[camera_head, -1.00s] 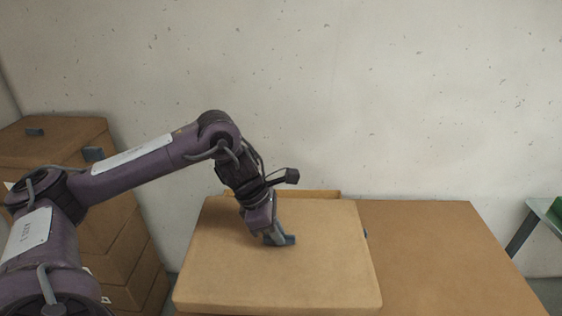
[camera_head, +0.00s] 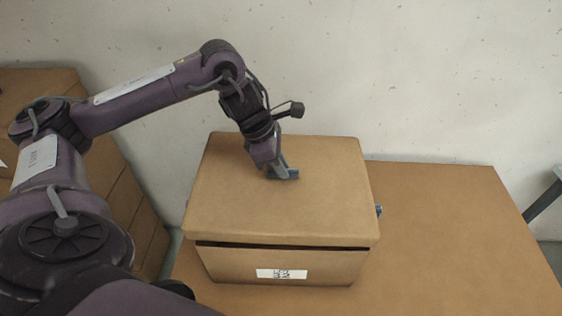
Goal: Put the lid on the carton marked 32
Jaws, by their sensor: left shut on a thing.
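The brown lid (camera_head: 240,205) lies over the brown carton (camera_head: 225,263) on the table, covering its opening. A thin dark gap shows between the lid's front edge and the carton's front wall; I cannot tell whether the lid rests fully on the rim. A white label (camera_head: 281,273) with a dark printed code is on the carton's front; its number is not readable. My left gripper (camera_head: 280,172) is shut on the small blue-grey knob on top of the lid. My right gripper is not in view.
The brown table (camera_head: 450,235) is clear to the right of the carton. Stacked brown cartons (camera_head: 128,200) stand at the left behind my left arm. A small blue piece (camera_head: 378,211) sticks out at the carton's right side. A pale wall is behind.

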